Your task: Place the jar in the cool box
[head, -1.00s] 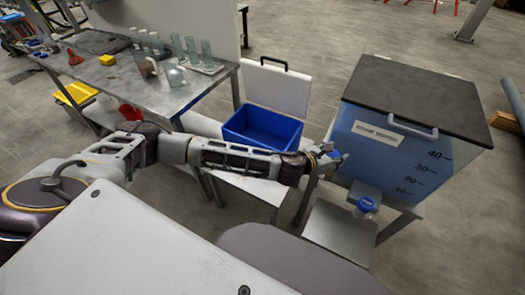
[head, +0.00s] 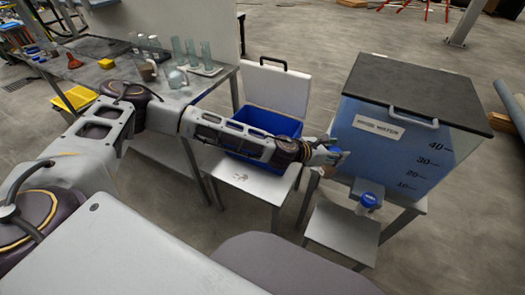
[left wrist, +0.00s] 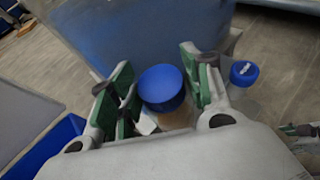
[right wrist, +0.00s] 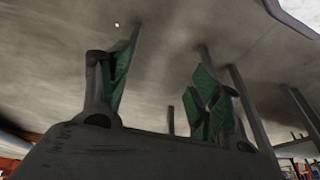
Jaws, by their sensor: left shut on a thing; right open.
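A jar with a blue lid (left wrist: 162,86) sits between the green-padded fingers of my left gripper (left wrist: 158,92), which is shut on it. In the head view, my left gripper (head: 330,155) holds the jar in front of the water tank, to the right of the cool box. The cool box (head: 288,124) is blue, with its white lid (head: 275,88) standing open behind it. My left forearm hides part of the box. My right gripper (right wrist: 160,95) is open and empty in the right wrist view, and out of the head view.
A white bench (head: 240,178) carries the cool box. A metal table (head: 205,85) with glassware stands at the left.

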